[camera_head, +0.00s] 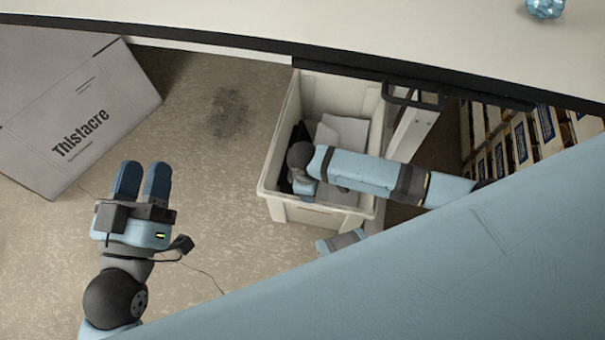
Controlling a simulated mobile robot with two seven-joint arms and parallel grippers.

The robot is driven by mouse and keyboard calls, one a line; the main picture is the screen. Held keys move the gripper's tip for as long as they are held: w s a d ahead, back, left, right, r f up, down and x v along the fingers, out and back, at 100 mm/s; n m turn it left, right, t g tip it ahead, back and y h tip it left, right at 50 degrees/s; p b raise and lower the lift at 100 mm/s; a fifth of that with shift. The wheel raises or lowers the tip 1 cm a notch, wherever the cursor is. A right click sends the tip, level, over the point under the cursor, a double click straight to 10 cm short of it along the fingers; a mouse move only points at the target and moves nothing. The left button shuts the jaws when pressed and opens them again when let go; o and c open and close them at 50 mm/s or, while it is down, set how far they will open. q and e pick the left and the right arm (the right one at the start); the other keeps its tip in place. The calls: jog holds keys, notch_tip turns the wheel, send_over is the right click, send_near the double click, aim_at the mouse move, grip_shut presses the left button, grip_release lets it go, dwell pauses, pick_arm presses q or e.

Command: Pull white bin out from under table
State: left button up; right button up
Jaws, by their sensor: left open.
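The white bin (281,135) stands on the floor, its far end by the table's (400,40) edge and most of its open top in view. It holds white and dark flat items (345,132). My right arm reaches across the bin from the right, its dark wrist joint above the bin's left inner side. Only a small part of my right gripper (304,186) shows below that joint. Its fingers are hidden, so I cannot tell whether it touches the bin. My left gripper (145,168) is open and empty over the floor, left of the bin and apart from it.
A grey box marked Thistacre (85,125) stands at the left. A pale table leg with a black bracket (412,125) is right of the bin. Stacked wooden pallets (530,135) stand at the right. Bare floor (215,185) lies between box and bin.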

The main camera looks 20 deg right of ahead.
aim_at(315, 205)
jog(key=shift+d, duration=0.1)
pick_arm(q)
jog(key=shift+s, duration=0.1)
pick_arm(e)
jog(key=shift+f, duration=0.1)
jog(key=f+b, duration=0.2)
jog(key=f, duration=0.2)
jog(key=d+f+b, duration=0.1)
jog(key=f+b, duration=0.1)
jog(key=f, duration=0.2)
jog(key=s+f+b, duration=0.1)
jog(key=f+b, duration=0.1)
jog(key=f, duration=0.2)
jog(key=shift+d, duration=0.25)
pick_arm(q)
notch_tip(315, 205, down, 9)
jog(key=m+g, duration=0.1)
jog(key=g, duration=0.2)
jog(key=shift+w+d+g+b, duration=0.25)
jog(key=shift+d+g+b, duration=0.05)
jog(key=shift+b, duration=0.05)
pick_arm(e)
jog(key=shift+d+f, duration=0.1)
jog(key=shift+f, duration=0.65)
grip_shut()
